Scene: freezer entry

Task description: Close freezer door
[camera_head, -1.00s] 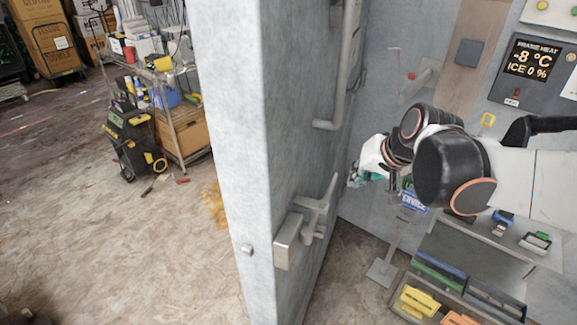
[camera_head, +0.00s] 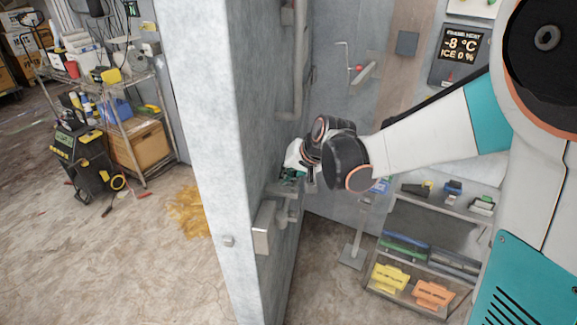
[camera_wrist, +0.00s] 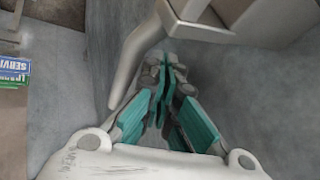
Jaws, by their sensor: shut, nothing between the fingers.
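The freezer door (camera_head: 215,130) stands open, a thick grey slab seen nearly edge-on in the head view. Its latch handle (camera_head: 275,215) is on the door's right face, with a metal block near the edge. My gripper (camera_head: 290,174) is just above and beside this handle, close to the door face. In the wrist view my gripper (camera_wrist: 163,65) has its teal fingers together, with nothing between them. The pale handle bar (camera_wrist: 130,55) runs beside the fingers there. Whether the fingers touch the handle or door I cannot tell.
A shelf unit (camera_head: 445,208) with yellow and orange bins stands right of the door. A wire rack (camera_head: 135,120) and a black machine (camera_head: 80,160) stand left. A yellow-brown spill (camera_head: 190,208) lies on otherwise open floor.

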